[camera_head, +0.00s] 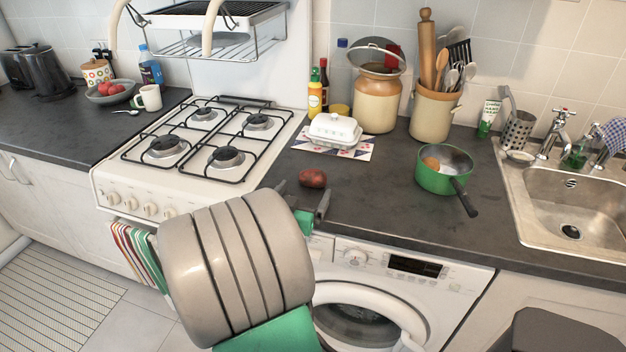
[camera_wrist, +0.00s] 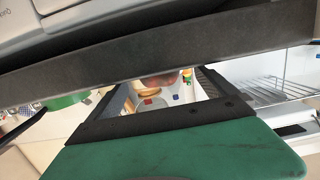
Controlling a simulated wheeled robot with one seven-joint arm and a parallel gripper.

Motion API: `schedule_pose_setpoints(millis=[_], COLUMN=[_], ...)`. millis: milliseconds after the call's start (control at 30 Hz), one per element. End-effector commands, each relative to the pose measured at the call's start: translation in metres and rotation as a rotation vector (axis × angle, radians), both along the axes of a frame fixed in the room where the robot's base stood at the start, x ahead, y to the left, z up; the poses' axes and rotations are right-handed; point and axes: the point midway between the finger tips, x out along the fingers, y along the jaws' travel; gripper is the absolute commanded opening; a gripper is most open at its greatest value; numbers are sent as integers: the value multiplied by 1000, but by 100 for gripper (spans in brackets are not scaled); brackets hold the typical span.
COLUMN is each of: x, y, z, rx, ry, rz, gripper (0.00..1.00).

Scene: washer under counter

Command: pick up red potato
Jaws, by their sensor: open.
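The red potato (camera_head: 313,178) lies on the dark counter (camera_head: 372,208), near its front edge above the washing machine. In the wrist view the potato (camera_wrist: 158,80) shows between my fingers, partly hidden by the dark counter edge (camera_wrist: 170,50). My gripper (camera_head: 302,196) is open and empty, at the counter's front edge just on the near side of the potato. Its dark fingers also show apart in the wrist view (camera_wrist: 166,90). I see no contact with the potato.
A green pot (camera_head: 444,181) holding a brownish item stands to the right, its handle towards the front. A white butter dish (camera_head: 335,130) sits behind the potato. The gas stove (camera_head: 188,150) is to the left. Bare counter lies between potato and pot.

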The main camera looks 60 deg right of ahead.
Motion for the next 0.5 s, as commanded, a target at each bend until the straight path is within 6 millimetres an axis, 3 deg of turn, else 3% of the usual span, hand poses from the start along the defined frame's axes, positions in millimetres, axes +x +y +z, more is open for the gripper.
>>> schedule_pose_setpoints(millis=[233,500], x=[2,5], y=[-41,-45], z=[-2,-3], rx=[2,1], ry=[0,-1], rz=[-4,0], gripper=[96,96])
